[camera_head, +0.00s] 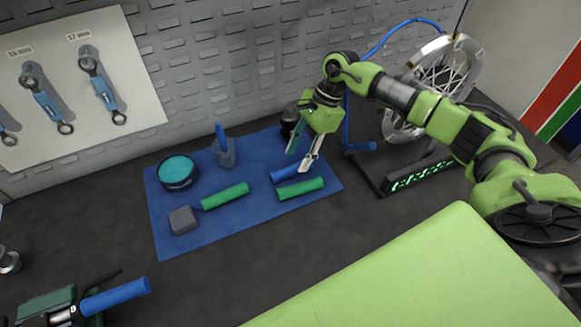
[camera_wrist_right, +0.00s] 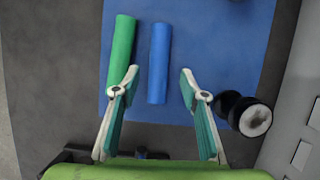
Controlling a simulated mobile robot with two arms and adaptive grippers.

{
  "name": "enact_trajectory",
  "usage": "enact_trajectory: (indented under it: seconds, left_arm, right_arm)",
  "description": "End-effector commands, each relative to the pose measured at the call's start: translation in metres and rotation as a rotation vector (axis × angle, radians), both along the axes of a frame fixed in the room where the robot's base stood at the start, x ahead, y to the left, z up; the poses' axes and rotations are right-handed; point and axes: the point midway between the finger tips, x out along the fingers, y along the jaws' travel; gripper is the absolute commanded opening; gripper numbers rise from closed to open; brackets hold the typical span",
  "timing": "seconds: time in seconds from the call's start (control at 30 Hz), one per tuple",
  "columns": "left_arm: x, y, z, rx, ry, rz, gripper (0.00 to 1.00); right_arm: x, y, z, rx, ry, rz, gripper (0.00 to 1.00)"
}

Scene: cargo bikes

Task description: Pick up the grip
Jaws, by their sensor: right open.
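A blue grip (camera_head: 286,173) lies on the blue mat (camera_head: 165,232). A green grip (camera_head: 300,188) lies beside it, nearly parallel, on the near side. A second green grip (camera_head: 225,196) lies further left on the mat. My right gripper (camera_head: 298,160) is open and empty, just over the blue grip and partly covering it in the head view. In the right wrist view the blue grip (camera_wrist_right: 159,62) lies between the lines of the two open fingers (camera_wrist_right: 158,73), and the green grip (camera_wrist_right: 121,50) passes by the left fingertip. My left gripper is not in view.
The mat also holds a round teal-topped tin (camera_head: 177,171), a grey block (camera_head: 182,220) and a cup with a blue-handled tool (camera_head: 226,152). A dark round object (camera_wrist_right: 250,116) stands close to the right finger. A wheel stand (camera_head: 405,175) is at right, another blue grip (camera_head: 115,297) at lower left.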

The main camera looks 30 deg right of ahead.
Motion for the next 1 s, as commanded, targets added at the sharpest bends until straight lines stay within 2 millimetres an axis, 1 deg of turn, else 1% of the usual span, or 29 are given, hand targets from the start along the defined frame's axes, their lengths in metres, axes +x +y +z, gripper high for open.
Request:
enact_trajectory:
  seconds: [0.03,0.1,0.2,0.3,0.53,0.57,0.6,0.7,1.0]
  left_arm:
    - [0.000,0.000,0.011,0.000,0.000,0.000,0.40]
    - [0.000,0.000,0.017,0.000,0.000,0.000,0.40]
    - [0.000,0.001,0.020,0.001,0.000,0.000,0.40]
    - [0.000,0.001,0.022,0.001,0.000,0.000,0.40]
    - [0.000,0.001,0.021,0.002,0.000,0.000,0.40]
    - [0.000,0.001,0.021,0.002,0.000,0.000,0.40]
    - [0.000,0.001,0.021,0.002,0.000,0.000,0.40]
    - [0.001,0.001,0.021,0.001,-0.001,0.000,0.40]
    - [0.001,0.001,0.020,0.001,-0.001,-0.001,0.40]
  right_arm:
    - [-0.002,0.005,-0.002,0.002,0.005,0.001,0.40]
    - [-0.003,0.008,-0.011,0.001,0.005,0.001,0.40]
    - [-0.003,0.013,-0.025,0.001,0.004,0.002,0.40]
    - [-0.002,0.015,-0.032,0.001,0.002,0.001,0.40]
    - [-0.002,0.016,-0.034,0.000,0.001,0.001,0.40]
    - [-0.002,0.015,-0.034,0.000,0.001,0.001,0.32]
    - [-0.002,0.015,-0.034,0.000,0.001,0.001,0.22]
    - [-0.002,0.015,-0.034,0.000,0.001,0.001,0.00]
    - [-0.001,0.015,-0.033,0.001,0.000,0.001,0.00]
